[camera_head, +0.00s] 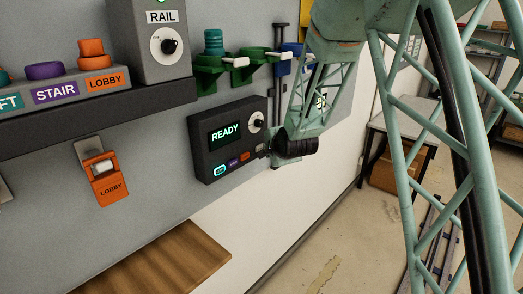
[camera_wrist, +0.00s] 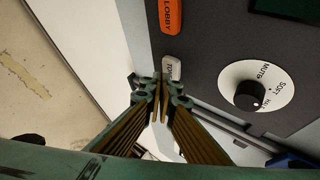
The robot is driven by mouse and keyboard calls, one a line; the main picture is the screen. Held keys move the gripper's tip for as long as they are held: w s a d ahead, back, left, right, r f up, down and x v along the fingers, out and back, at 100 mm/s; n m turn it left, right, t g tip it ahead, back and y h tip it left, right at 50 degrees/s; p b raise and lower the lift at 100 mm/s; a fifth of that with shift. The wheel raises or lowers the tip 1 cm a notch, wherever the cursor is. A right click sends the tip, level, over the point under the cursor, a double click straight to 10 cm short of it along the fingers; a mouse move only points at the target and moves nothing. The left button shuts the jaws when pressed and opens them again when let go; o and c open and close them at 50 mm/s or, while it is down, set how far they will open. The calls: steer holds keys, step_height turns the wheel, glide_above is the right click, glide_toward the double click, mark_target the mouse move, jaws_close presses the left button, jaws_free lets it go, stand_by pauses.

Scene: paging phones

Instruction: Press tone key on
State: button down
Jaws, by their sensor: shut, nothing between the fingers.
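The dark panel (camera_head: 208,150) is on the grey wall and its screen reads READY (camera_head: 225,132). The light grey tone key (camera_wrist: 171,68) sits below the orange LOBBY key (camera_wrist: 173,16) in the wrist view, with its lettering partly legible. My gripper (camera_wrist: 158,92) is shut and empty, its fingertips right beside the tone key's lower edge in that view. I cannot tell whether they touch it. In the head view, my gripper (camera_head: 273,161) is at the panel's lower right corner, next to the small grey tone key (camera_head: 262,149).
A round dial (camera_wrist: 256,84) marked MUTE and SOFT is right of the key. A RAIL box (camera_head: 160,42) stands on the dark shelf (camera_head: 100,112) at upper left. A wooden board (camera_head: 165,255) is underneath.

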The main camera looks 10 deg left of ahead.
steer(key=shift+w+a+b, duration=0.25)
steer(key=shift+a+b, duration=0.1)
steer(key=shift+a, duration=0.05)
stand_by(0.9)
steer(key=shift+s+d, duration=0.1)
steer(key=shift+d, duration=0.05)
steer(key=shift+s+d+b, duration=0.15)
steer(key=shift+d+b, duration=0.1)
steer(key=shift+b, duration=0.15)
stand_by(0.5)
steer(key=s+d, duration=0.1)
steer(key=s+d+b, duration=0.1)
steer(key=d, duration=0.1)
steer(key=s+d, duration=0.1)
steer(key=shift+s+d+b, duration=0.25)
steer(key=shift+d+b, duration=0.15)
stand_by(0.3)
stand_by(0.4)
